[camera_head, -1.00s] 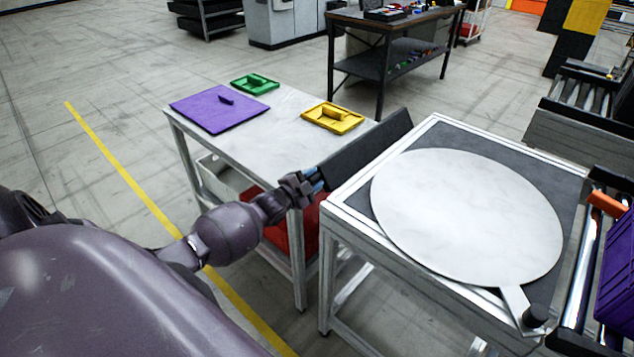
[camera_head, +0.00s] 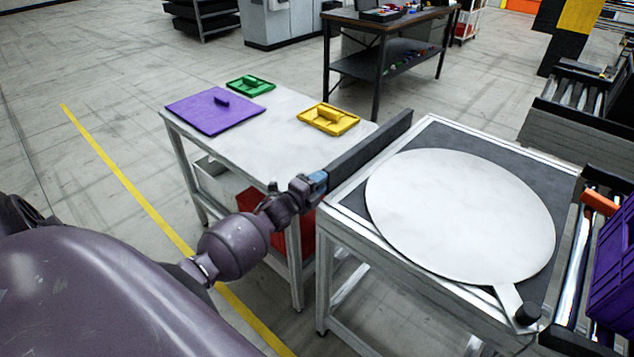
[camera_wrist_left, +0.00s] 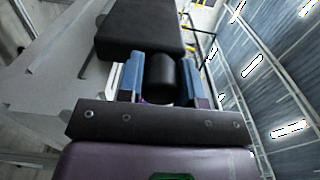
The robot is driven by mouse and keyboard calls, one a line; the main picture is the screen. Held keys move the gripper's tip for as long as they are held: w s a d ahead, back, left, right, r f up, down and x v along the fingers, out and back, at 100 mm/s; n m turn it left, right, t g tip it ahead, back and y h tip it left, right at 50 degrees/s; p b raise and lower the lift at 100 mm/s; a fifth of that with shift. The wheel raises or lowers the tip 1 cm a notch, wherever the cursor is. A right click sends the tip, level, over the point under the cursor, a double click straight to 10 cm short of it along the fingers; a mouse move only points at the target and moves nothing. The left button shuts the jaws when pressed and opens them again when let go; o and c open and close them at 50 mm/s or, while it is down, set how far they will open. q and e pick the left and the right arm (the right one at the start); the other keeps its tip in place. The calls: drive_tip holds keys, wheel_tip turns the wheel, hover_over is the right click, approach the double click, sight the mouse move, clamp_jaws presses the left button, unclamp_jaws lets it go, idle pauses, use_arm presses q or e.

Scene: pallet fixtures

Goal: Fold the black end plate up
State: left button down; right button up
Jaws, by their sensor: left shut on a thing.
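The black end plate (camera_head: 368,144) stands along the left side of the metal-framed table with the round white disc (camera_head: 460,213). It looks steep, close to edge-on in the head view. My left gripper (camera_head: 319,181) is at the plate's near end. In the left wrist view the blue fingers (camera_wrist_left: 158,80) are closed on a short black rounded handle (camera_wrist_left: 161,76), with the plate (camera_wrist_left: 140,28) just beyond. The plate's hinge line is hidden. My right gripper is not in view.
A side table (camera_head: 285,135) at left carries a purple lid (camera_head: 212,112), a green lid (camera_head: 250,86) and a yellow lid (camera_head: 328,119). A red bin (camera_head: 246,200) is underneath. A roller conveyor with a purple crate (camera_head: 615,265) stands at right.

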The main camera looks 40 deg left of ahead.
use_arm(q)
drive_tip(key=c, duration=0.8)
unclamp_jaws()
drive_tip(key=s, duration=1)
drive_tip(key=shift+s+a, duration=0.35)
drive_tip(key=shift+s, duration=0.05)
drive_tip(key=shift+s+d+f+n+g+y, duration=0.25)
drive_tip(key=shift+s+d+f+n+g, duration=1.05)
drive_tip(key=shift+s+d+n, duration=1.55)
drive_tip(key=shift+s+d+f+n+g+y, duration=0.2)
drive_tip(key=shift+s+d+f+n+g, duration=0.55)
drive_tip(key=shift+s+d+f+n, duration=1.95)
drive_tip(key=shift+s+d+f+n+g+y, duration=0.25)
drive_tip(key=shift+s+d+f+n+g, duration=0.6)
drive_tip(key=shift+s+d+n, duration=2.1)
